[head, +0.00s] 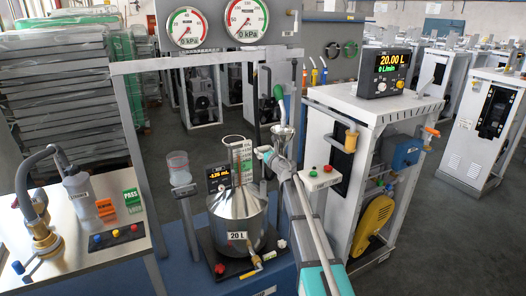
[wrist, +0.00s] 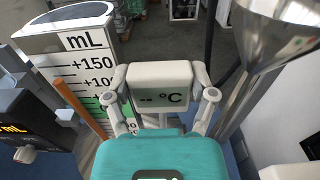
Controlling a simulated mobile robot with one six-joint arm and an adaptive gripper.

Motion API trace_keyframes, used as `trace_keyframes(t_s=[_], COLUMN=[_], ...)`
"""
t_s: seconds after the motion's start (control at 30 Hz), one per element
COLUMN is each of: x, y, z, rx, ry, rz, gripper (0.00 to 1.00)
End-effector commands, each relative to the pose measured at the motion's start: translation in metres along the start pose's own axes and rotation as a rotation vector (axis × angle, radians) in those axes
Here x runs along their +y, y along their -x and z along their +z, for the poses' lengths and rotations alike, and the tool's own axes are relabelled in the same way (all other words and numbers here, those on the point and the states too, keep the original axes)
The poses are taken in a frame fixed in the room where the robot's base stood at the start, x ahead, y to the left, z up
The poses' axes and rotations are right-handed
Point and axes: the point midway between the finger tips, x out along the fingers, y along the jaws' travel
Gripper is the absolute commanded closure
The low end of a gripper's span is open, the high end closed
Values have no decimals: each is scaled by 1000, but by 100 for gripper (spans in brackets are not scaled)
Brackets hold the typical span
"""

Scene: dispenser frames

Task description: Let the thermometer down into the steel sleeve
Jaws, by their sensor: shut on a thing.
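The thermometer shows in the wrist view as a pale grey head (wrist: 161,82) with a display reading "-- °C". My gripper (wrist: 160,74) is shut on it, one finger on each side of the head. In the head view my gripper (head: 266,154) is above the back right of the steel 20 L measure (head: 238,222), beside the mL scale. I cannot make out the steel sleeve in either view, nor whether the stem is in it.
The mL scale plate (wrist: 72,65) stands close on the left, with a thin orange rod (wrist: 82,108) before it. A steel funnel (wrist: 272,40) is close on the right. A white dispenser cabinet (head: 375,115) stands right of my arm; a bench (head: 75,225) is left.

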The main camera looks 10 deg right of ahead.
Motion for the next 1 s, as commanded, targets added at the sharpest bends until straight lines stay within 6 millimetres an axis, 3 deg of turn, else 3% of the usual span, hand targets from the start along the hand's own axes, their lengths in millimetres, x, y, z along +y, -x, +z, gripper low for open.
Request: trace_keyframes(t_s=[1.0], x=[0], y=[0], z=[-38], rx=[0], ry=[0], rz=[-1], gripper=[75])
